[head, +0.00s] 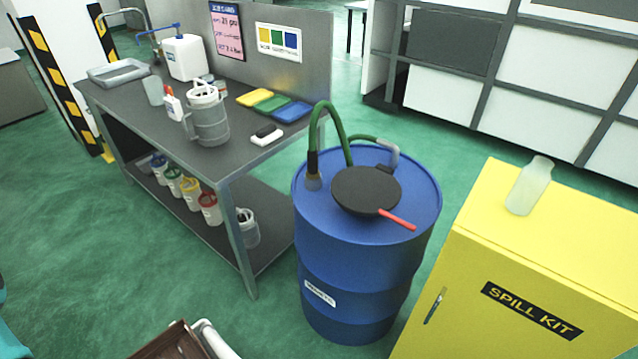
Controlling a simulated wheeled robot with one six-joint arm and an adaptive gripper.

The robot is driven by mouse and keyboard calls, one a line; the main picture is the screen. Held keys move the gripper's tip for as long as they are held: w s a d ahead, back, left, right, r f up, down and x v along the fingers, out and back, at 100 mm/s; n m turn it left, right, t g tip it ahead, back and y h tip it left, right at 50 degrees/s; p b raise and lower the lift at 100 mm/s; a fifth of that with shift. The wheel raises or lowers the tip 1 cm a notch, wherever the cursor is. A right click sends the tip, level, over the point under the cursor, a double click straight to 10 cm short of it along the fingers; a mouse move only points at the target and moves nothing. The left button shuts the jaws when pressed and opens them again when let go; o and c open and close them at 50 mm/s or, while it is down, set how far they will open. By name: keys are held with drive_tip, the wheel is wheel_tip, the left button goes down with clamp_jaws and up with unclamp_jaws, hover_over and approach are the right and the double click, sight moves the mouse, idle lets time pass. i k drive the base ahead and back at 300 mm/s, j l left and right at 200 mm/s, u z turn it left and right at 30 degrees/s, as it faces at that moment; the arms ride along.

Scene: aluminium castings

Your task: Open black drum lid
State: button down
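A blue drum (352,262) stands upright on the floor between the grey bench and the yellow cabinet. A round black lid (364,188) lies on the drum's top, looking flat and down. A red handle (397,219) sticks out from the lid toward the lower right. A dark block (386,169) sits at the lid's back edge; I cannot tell if it is a hinge. The opening under the lid is hidden. My gripper is not in view.
A yellow spill kit cabinet (535,260) with a translucent bottle (530,185) stands close right. A cluttered bench (190,160) is left.

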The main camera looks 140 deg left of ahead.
sight(361, 189)
drive_tip(key=u, duration=2.95)
drive_tip(key=k+j+u, duration=0.1)
drive_tip(key=u, duration=0.25)
drive_tip(key=k+j+u, duration=0.1)
drive_tip(key=u, duration=0.25)
drive_tip(key=j, duration=0.1)
